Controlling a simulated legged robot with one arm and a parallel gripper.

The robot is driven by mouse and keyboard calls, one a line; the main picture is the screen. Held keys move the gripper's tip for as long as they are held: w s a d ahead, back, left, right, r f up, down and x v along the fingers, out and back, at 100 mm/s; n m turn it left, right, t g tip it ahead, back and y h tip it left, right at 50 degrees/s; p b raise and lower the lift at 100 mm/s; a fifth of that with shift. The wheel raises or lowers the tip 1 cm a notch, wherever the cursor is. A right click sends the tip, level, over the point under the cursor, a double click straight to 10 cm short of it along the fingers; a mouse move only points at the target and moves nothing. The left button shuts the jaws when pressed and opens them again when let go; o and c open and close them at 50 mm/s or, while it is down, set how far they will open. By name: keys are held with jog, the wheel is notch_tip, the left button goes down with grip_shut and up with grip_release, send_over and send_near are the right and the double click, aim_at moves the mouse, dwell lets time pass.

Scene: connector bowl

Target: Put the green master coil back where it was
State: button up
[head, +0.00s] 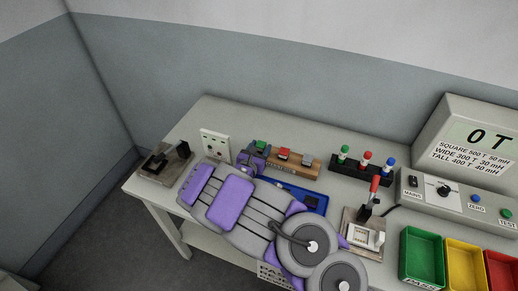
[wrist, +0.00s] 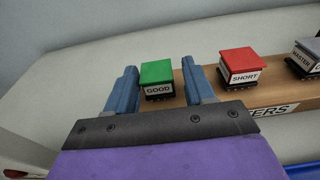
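The green master coil (wrist: 157,73), a green-topped block labelled GOOD with a dark pinned base, is at the left end of the wooden rack (wrist: 285,103). It also shows in the head view (head: 261,146), partly behind my wrist. My gripper (wrist: 160,85) has its two blue fingers apart, one on each side of the green coil. A gap shows between the coil and the right finger; the left finger is close to it, and I cannot tell whether they touch. The coil looks upright; whether its base is fully seated is unclear.
A red coil labelled SHORT (wrist: 241,63) and a grey coil (wrist: 306,56) stand on the rack to the right. A blue tray (head: 316,193) lies in front of the rack. Several coloured bins, including a green one (head: 421,257), and a lever fixture (head: 364,232) are at right.

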jog(key=shift+o, duration=0.6)
jog(key=shift+a, duration=0.15)
jog(key=shift+a, duration=0.1)
jog(key=shift+s+a, duration=0.15)
jog(key=shift+s, duration=0.1)
jog(key=p+v, duration=0.2)
jog(key=v, duration=0.9)
jog(key=shift+s+p, duration=0.25)
jog(key=shift+p, duration=0.1)
jog(key=shift+r, duration=0.1)
